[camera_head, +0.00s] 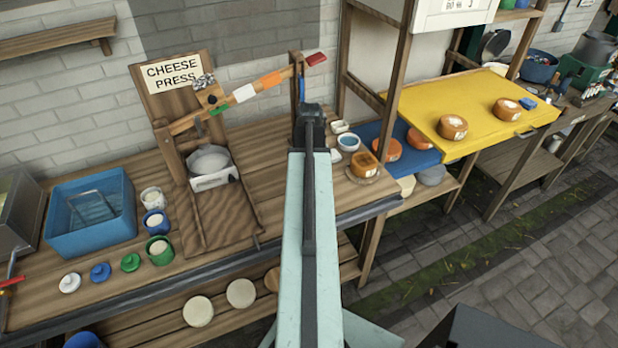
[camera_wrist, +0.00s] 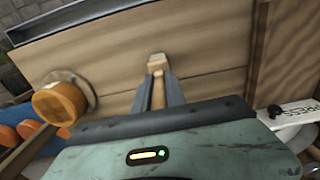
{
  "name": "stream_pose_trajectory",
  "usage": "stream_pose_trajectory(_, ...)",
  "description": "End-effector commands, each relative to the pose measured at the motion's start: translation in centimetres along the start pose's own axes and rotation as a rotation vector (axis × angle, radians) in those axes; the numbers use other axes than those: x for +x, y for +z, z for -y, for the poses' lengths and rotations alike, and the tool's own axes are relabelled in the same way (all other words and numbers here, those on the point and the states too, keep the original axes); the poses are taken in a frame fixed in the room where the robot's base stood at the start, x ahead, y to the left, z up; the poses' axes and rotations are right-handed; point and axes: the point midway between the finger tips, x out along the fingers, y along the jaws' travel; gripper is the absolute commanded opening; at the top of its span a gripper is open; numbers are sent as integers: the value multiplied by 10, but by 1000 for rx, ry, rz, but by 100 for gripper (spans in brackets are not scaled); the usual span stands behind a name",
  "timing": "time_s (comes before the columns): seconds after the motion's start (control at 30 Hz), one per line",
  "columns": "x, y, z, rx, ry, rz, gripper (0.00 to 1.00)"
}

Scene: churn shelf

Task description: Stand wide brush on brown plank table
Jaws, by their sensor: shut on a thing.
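In the wrist view my gripper (camera_wrist: 158,82) is shut on a pale wooden piece (camera_wrist: 157,64), which looks like the wide brush's handle. Its end shows just beyond the fingertips. Bristles are not visible, and I cannot tell whether it touches the table. The brown plank table (camera_head: 262,135) runs along the wall under the cheese press; its boards also fill the wrist view (camera_wrist: 112,62). In the head view my arm reaches over the table and hides the fingertips and the held piece.
The cheese press (camera_head: 172,100) stands left of my arm, with its coloured lever reaching toward it. Right are an orange cheese on a round board (camera_head: 365,176), small bowls (camera_head: 348,142) and a shelf post. A blue tub (camera_head: 92,225) and several small pots stand at the left.

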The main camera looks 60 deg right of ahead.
Motion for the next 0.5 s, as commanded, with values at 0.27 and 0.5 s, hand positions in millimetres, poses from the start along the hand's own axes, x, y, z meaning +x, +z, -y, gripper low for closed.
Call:
stream_pose_trajectory(0.27, 2, 0, -1, 2, 0, 0, 38)
stream_pose_trajectory(0.5, 1, 0, -1, 2, 0, 0, 38)
